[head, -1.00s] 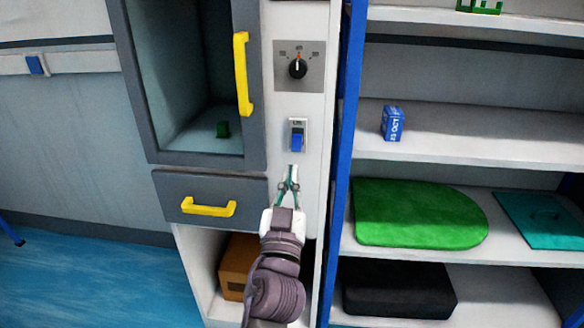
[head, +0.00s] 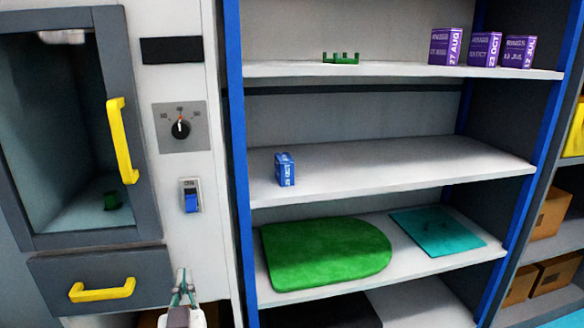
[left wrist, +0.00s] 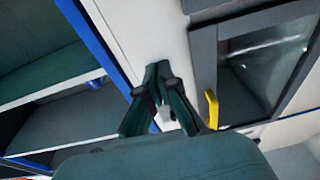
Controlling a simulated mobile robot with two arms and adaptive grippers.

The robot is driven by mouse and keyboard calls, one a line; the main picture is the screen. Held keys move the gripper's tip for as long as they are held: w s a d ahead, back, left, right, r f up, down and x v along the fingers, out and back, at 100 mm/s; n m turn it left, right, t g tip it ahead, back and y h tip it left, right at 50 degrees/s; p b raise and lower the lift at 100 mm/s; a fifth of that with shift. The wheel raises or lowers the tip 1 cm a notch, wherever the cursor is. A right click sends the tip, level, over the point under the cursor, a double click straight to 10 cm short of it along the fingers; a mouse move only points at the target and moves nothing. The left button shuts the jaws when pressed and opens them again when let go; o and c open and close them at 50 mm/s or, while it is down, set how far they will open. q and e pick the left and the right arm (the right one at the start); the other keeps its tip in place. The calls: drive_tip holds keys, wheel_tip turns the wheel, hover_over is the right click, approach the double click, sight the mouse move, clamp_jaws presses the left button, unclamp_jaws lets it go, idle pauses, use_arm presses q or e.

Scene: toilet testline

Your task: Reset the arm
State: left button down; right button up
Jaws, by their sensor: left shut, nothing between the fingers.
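My left gripper (head: 183,288) shows at the bottom of the head view, in front of the white panel (head: 205,248) and below the blue switch (head: 191,200). Its fingers are shut with nothing between them, and it looks apart from the switch. The gripper also shows in the left wrist view (left wrist: 160,75), its fingers meeting in front of the white panel. Most of my left arm is below the picture in the head view. My right gripper is in neither view.
Left of the panel are a grey-framed cabinet with a yellow handle (head: 122,140) and a drawer with a yellow handle (head: 102,290). Right of it, a blue-posted shelf (head: 400,175) holds a blue box (head: 285,169), a green mat (head: 325,252), a teal board (head: 437,231) and purple boxes (head: 484,49).

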use_arm(q)
drive_tip(key=s+f+m+g+h, duration=0.15)
drive_tip(key=s+f+g, duration=0.35)
drive_tip(key=f, duration=0.7)
drive_tip(key=s+f+m+g+h, duration=0.15)
drive_tip(key=s+f+g, duration=0.3)
drive_tip(key=f, duration=0.75)
drive_tip(key=s+d+f+m+g+h+p, duration=0.25)
drive_tip(key=s+f+g+p, duration=0.4)
drive_tip(key=s+f, duration=0.95)
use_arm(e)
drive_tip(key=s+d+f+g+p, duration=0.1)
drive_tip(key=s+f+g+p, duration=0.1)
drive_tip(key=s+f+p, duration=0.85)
use_arm(q)
drive_tip(key=s+a+f+g+p, duration=0.1)
drive_tip(key=s+f, duration=0.3)
drive_tip(key=s, duration=0.5)
drive_tip(key=s+a+f+g+p, duration=0.1)
drive_tip(key=s+f, duration=0.3)
drive_tip(key=s, duration=0.5)
drive_tip(key=shift+s+a+h+p, duration=0.35)
drive_tip(key=shift+a+p, duration=0.25)
drive_tip(key=shift+a, duration=0.2)
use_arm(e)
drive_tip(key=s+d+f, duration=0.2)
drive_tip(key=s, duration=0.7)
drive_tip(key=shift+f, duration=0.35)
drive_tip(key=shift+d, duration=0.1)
